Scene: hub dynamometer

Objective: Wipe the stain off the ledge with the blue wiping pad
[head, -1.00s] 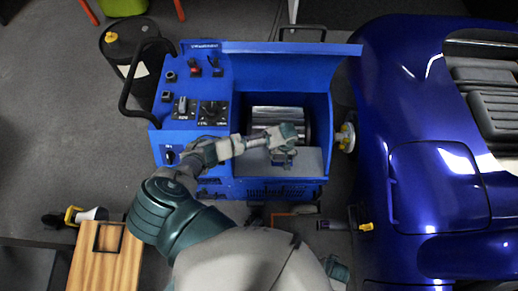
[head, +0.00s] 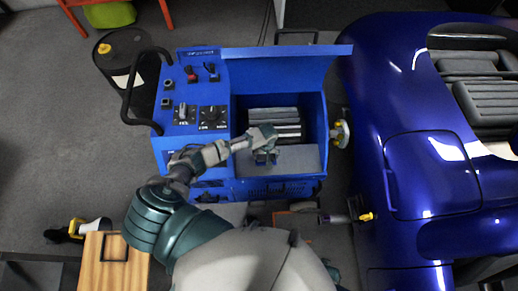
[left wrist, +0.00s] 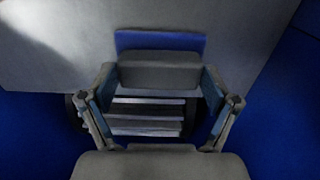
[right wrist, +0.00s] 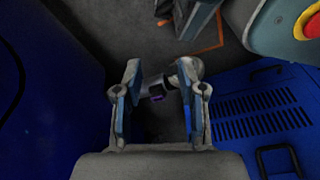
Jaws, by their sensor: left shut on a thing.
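My left gripper (head: 265,155) is over the pale grey ledge (head: 302,158) at the front of the blue machine's open bay. In the left wrist view its fingers (left wrist: 158,85) are shut on the grey grip of the blue wiping pad (left wrist: 160,40). The pad lies flat at the ledge surface (left wrist: 70,45); I cannot tell whether it touches. I cannot make out a stain; the arm and pad hide part of the ledge. My right gripper (right wrist: 160,90) shows in the right wrist view, open, with nothing between its fingers.
A metal roller (head: 272,122) sits in the bay behind the ledge. The control panel (head: 195,112) stands left of it. A blue car (head: 425,160) is close on the right. A wooden-topped stand (head: 112,262) is at the lower left.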

